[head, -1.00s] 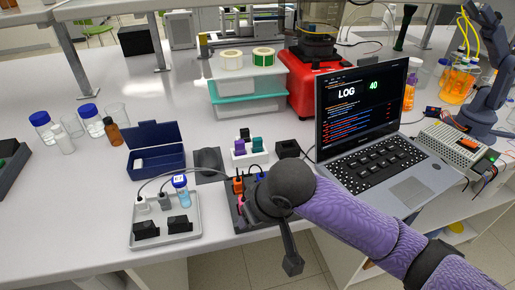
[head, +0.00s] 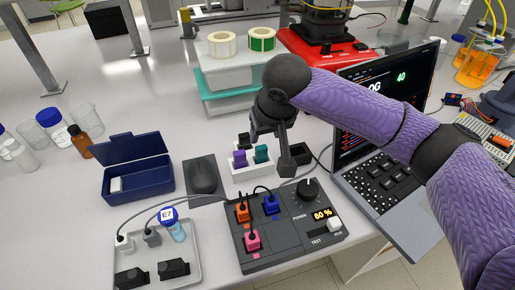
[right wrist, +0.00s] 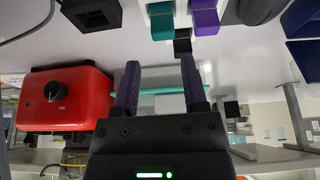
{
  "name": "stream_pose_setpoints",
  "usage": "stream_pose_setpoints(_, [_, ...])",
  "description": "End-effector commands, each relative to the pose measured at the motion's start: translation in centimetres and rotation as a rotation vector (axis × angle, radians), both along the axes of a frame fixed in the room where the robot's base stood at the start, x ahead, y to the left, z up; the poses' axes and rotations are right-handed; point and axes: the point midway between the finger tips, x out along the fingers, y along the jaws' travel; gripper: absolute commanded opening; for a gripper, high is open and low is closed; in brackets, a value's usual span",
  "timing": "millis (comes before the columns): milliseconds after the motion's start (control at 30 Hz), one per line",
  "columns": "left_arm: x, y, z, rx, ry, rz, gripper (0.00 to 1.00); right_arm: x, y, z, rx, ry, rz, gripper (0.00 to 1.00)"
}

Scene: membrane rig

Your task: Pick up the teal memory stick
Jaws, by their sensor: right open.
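The teal memory stick (head: 261,154) stands upright in a small white holder (head: 252,174), to the right of a purple stick (head: 239,159) and in front of a black one (head: 243,140). My right gripper (head: 270,140) is open and empty, just above and behind the holder in the head view. In the right wrist view, the teal stick (right wrist: 162,24) shows at the top, beside the purple stick (right wrist: 204,18) and near the black one (right wrist: 182,42). The open fingers (right wrist: 160,76) have nothing between them. My left gripper is out of view.
A control box (head: 290,225) with plugged sticks and a knob stands in front of the holder. A dark mouse (head: 203,176) and blue box (head: 147,182) lie left. The laptop (head: 379,190) is close on the right, partly behind my arm. A grey tray (head: 184,252) is front left.

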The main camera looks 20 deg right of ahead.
Motion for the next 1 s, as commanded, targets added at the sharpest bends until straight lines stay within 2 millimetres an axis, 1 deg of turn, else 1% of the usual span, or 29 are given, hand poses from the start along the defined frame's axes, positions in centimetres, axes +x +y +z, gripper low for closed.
stream_pose_setpoints(33, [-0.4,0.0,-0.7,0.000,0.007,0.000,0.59,0.3,0.0,-1.2,0.001,0.002,0.000,0.56])
stream_pose_setpoints(133, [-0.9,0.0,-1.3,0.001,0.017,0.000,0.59,0.7,0.2,-2.6,0.000,0.002,0.002,0.56])
stream_pose_setpoints(200, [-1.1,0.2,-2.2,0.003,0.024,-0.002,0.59,1.1,0.3,-4.2,0.000,0.003,0.002,0.56])
stream_pose_setpoints(300, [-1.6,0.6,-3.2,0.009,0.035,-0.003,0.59,1.6,0.4,-6.1,-0.001,0.003,0.002,0.56])
stream_pose_setpoints(400, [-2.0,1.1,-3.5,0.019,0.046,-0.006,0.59,2.0,0.5,-6.9,0.000,0.000,0.002,0.56])
stream_pose_setpoints(600, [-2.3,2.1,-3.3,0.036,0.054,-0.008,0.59,2.1,0.5,-6.8,0.000,-0.001,0.003,0.56])
stream_pose_setpoints(633, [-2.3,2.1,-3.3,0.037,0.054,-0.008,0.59,2.1,0.5,-6.8,0.000,-0.001,0.003,0.54])
stream_pose_setpoints(667, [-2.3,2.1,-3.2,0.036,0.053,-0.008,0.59,2.1,0.5,-6.7,0.000,-0.001,0.003,0.47])
stream_pose_setpoints(700, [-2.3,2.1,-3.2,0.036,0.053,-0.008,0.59,2.1,0.5,-6.8,0.000,-0.001,0.003,0.39])
stream_pose_setpoints(767, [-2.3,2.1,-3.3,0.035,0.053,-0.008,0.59,2.1,0.5,-6.8,0.000,-0.001,0.003,0.26])
stream_pose_setpoints(800, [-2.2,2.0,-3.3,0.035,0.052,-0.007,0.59,2.1,0.5,-6.8,0.000,-0.001,0.003,0.18])
stream_pose_setpoints(900, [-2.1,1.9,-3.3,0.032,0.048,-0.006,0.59,2.1,0.5,-6.8,0.000,-0.001,0.003,0.00])
stream_pose_setpoints(1000, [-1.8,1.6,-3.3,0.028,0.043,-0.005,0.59,2.1,0.5,-6.8,0.000,-0.001,0.003,0.00])
